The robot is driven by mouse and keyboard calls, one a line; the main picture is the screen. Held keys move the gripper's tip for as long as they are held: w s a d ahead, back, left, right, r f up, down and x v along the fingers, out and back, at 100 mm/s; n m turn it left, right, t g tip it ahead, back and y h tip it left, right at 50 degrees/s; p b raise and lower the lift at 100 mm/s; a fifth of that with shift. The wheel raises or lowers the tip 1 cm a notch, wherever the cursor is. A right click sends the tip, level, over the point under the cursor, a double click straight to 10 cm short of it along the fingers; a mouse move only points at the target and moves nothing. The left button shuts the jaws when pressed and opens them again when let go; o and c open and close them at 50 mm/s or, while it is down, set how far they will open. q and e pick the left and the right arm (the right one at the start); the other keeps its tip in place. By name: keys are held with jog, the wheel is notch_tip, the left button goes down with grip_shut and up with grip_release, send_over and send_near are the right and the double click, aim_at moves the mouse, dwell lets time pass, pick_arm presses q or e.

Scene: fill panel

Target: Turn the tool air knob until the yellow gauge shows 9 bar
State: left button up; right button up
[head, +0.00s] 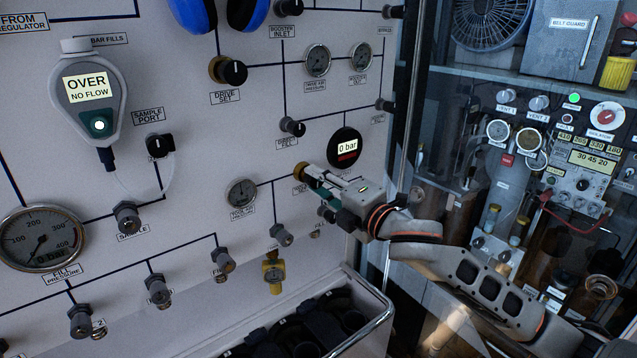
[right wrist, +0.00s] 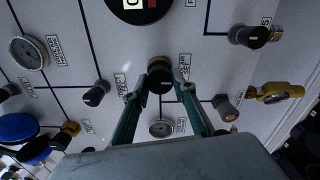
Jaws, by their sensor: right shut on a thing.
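My right gripper (head: 318,180) reaches the panel from the right, its fingers at a brass-collared knob (head: 300,171). In the right wrist view the fingers (right wrist: 163,76) are shut on this black-topped knob (right wrist: 159,82), one on each side. A small tool air pressure dial (head: 241,193) sits left of the knob. My left gripper is not in view.
A round black display (head: 346,147) above my right gripper reads 0 bar. A sample meter (head: 88,90) reads OVER, NO FLOW. Several fittings project along the lower panel. A metal-railed bin (head: 375,318) lies below. A glazed cabinet with instruments stands at right.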

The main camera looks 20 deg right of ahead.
dwell(0.3)
jog(key=o, duration=1.1)
jog(key=v, duration=1.2)
dwell(1.6)
